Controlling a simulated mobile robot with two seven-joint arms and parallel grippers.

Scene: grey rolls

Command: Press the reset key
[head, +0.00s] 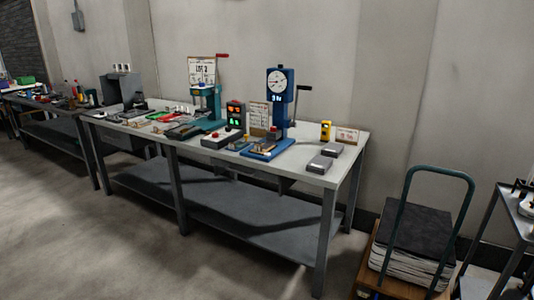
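No key can be made out as the reset key at this distance. A long grey workbench (345,165) stands against the wall and bears the devices. A small yellow device (325,131) stands at the bench's right. Neither of my grippers is in view.
A cart with a green handle (438,170) and a dark-topped stack (415,235) stands right of the bench. A grey metal stand (487,235) is at the far right. Another cluttered bench (75,110) is at left. The floor in front (100,240) is clear.

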